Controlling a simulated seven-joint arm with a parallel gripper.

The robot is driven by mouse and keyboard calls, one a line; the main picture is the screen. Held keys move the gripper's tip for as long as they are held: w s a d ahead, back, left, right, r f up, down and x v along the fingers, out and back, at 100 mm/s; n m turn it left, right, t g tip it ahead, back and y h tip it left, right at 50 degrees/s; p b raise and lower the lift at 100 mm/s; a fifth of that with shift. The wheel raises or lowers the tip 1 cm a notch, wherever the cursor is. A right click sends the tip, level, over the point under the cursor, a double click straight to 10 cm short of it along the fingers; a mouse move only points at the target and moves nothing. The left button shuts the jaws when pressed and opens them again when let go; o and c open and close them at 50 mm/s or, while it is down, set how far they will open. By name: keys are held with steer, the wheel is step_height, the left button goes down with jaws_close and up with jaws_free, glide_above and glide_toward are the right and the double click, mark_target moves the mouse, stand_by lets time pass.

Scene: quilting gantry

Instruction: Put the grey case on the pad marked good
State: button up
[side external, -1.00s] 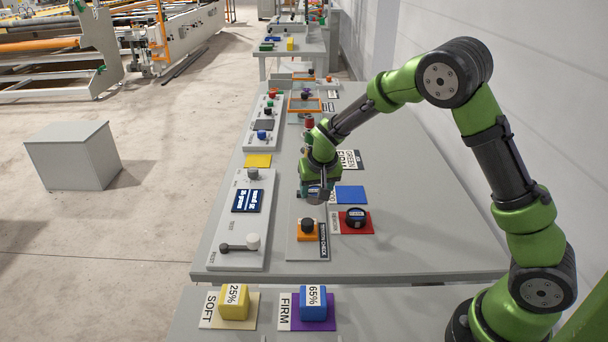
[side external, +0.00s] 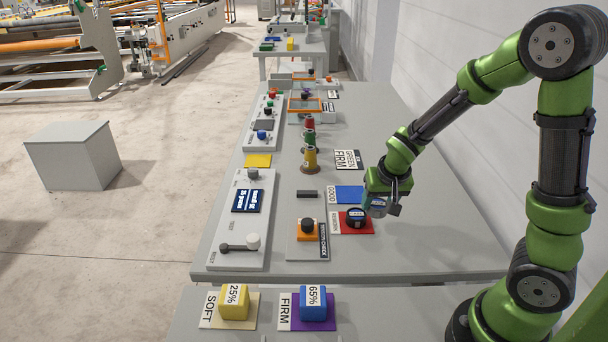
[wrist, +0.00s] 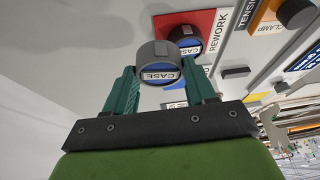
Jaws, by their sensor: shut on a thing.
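The grey case (wrist: 156,50), with a blue CASE label, is between the green fingers of my gripper (wrist: 160,72) in the wrist view. My gripper (side external: 378,207) is shut on it. In the side view the held grey case (side external: 377,211) is partly hidden by the gripper, in the air by the right ends of the good and rework pads. The blue pad marked GOOD (side external: 349,193) is empty in its visible part. In the wrist view most of it is hidden behind the case and fingers.
A black case (side external: 356,215) sits on the red rework pad (side external: 361,229), close to the good pad. The tension-check station (side external: 307,239) stands to the left, with a dark bar (side external: 307,193) behind it. Thread spools (side external: 310,160) stand farther back. The right of the table is clear.

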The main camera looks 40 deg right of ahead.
steer(key=shift+s+d, duration=0.45)
steer(key=shift+d, duration=0.3)
steer(key=shift+s+d+n, duration=0.3)
steer(key=shift+s+d, duration=0.1)
steer(key=shift+s, duration=0.05)
steer(key=shift+a+n, duration=0.3)
steer(key=shift+n, duration=0.1)
glide_above(349, 192)
steer(key=s, duration=0.2)
steer(key=shift+w+a+f, duration=0.15)
steer(key=shift+a+f, duration=0.05)
steer(key=shift+f, duration=0.2)
steer(key=shift+w+a+f, duration=0.1)
steer(key=shift+a+f, duration=0.1)
steer(key=shift+f, duration=1.95)
steer(key=shift+f, duration=0.1)
steer(key=o, duration=1)
steer(key=shift+o, duration=0.2)
